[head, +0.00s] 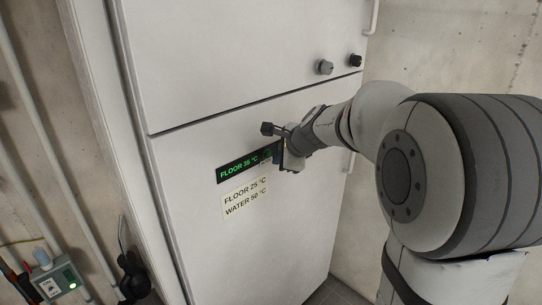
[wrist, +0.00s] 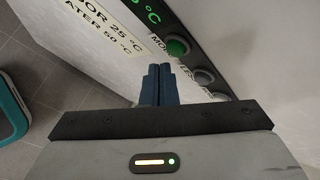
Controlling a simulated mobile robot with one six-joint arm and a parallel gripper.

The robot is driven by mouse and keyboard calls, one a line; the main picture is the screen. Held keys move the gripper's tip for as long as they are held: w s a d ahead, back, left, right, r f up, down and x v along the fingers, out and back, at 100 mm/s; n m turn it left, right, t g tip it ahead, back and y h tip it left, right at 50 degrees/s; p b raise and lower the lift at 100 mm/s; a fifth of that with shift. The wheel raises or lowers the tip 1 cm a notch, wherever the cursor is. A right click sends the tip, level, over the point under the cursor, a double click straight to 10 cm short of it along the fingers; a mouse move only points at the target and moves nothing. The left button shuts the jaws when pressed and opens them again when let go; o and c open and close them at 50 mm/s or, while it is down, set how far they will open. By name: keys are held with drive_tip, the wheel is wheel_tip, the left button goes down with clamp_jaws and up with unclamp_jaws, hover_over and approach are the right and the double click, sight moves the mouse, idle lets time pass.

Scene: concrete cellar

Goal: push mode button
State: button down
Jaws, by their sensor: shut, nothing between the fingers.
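A black control strip on the white cabinet has a lit display (head: 238,168) reading "FLOOR 35 °C". A further round shape beyond the grey one is mostly hidden by my gripper. The small labels beside the buttons read roughly "MO.." and "LES.."; I cannot read them surely. My gripper (wrist: 158,86) is shut and empty, its dark blue fingertips close beside the strip near the green and grey buttons. I cannot tell whether they touch anything. My gripper (head: 277,153) hides the strip's right end in the head view.
A white label (head: 245,198) below the display reads "FLOOR 25 °C, WATER 50 °C". Two knobs, grey (head: 324,67) and black (head: 355,60), stick out above. A green-lit box (head: 57,277) and pipes stand at left. A teal-edged object (wrist: 12,105) lies on the tiled floor.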

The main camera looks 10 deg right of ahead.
drive_tip(key=shift+d, duration=0.1)
drive_tip(key=s+d+b, duration=0.1)
drive_tip(key=s, duration=0.1)
drive_tip(key=s+d+b, duration=0.1)
drive_tip(key=s, duration=0.1)
drive_tip(key=shift+d, duration=0.4)
drive_tip(key=s+f+n+g+h, duration=0.1)
drive_tip(key=s+f+n, duration=0.3)
drive_tip(key=s+n, duration=0.5)
drive_tip(key=s+f+n+g+h, duration=0.2)
drive_tip(key=s+f+n+g, duration=0.2)
drive_tip(key=s+n, duration=0.5)
drive_tip(key=s+f, duration=0.1)
drive_tip(key=s, duration=0.7)
drive_tip(key=shift+s+n+h, duration=0.3)
drive_tip(key=shift+s+n, duration=0.1)
